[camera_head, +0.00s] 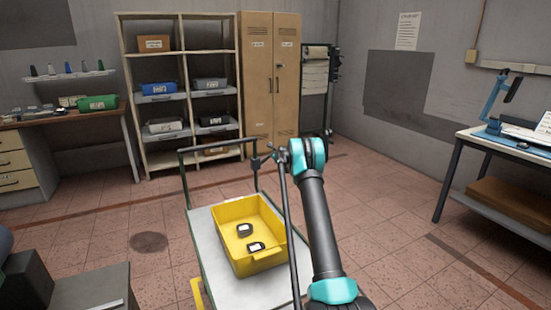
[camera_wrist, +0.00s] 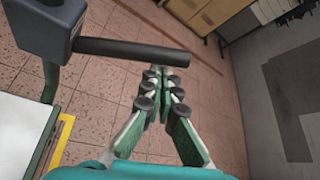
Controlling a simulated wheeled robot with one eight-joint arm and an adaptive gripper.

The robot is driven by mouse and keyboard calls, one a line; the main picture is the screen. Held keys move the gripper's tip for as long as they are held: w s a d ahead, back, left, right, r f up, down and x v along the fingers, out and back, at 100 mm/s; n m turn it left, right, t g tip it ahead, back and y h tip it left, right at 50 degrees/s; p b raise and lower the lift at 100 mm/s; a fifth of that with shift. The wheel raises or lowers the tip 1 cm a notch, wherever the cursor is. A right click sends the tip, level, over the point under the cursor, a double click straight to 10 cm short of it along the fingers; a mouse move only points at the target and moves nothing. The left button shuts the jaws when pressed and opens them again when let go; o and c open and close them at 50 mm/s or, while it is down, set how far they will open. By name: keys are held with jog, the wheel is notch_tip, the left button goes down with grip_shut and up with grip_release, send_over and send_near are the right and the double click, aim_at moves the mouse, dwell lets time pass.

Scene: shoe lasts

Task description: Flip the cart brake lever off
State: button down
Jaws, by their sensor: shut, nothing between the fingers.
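The brake lever (camera_wrist: 130,50) is a dark bar in the wrist view. It sticks out to the right, nearly level in the picture, from a dark grey block (camera_wrist: 48,28) on the cart's green handle post. My gripper (camera_wrist: 165,73) has its fingertips close together and empty, just below the lever's free end in the picture. I cannot tell whether they touch it. In the head view the cart (camera_head: 205,240) has a pale deck and green handle frame. My gripper (camera_head: 273,156) is near the top right of that frame, and the lever is too small to make out there.
A yellow bin (camera_head: 272,262) with two dark items sits on the cart. A shelf rack (camera_head: 182,16) and tan lockers (camera_head: 258,70) stand behind. A workbench (camera_head: 500,143) is at the right. The tiled floor between cart and workbench is clear.

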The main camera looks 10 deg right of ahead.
jog(key=s+d+r, duration=0.1)
jog(key=s, duration=0.8)
jog(key=shift+s+d+r, duration=0.15)
jog(key=shift+d+r, duration=0.05)
jog(key=shift+d, duration=0.15)
